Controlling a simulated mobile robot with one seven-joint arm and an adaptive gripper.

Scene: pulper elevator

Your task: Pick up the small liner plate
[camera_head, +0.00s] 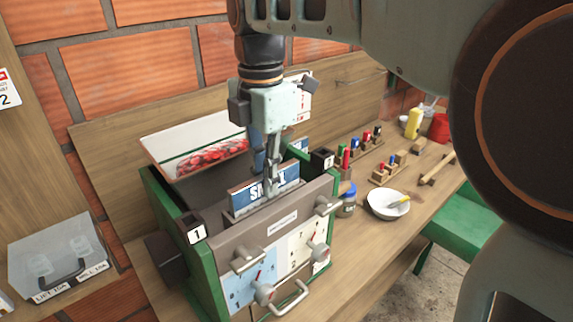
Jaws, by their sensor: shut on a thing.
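The small liner plate (250,196) is a blue upright plate with white lettering, partly readable as "SM". It stands in a slot in the top of the green and brown machine (290,205). My gripper (271,186) points down over the plate and is shut on it, its fingers hiding the middle of the lettering. The plate's lower edge is hidden in the slot, so I cannot tell whether it has lifted.
A white bowl (388,204), a jar (347,201) and wooden racks with coloured pieces (366,143) stand on the bench to the right. A grey case (62,262) lies at left.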

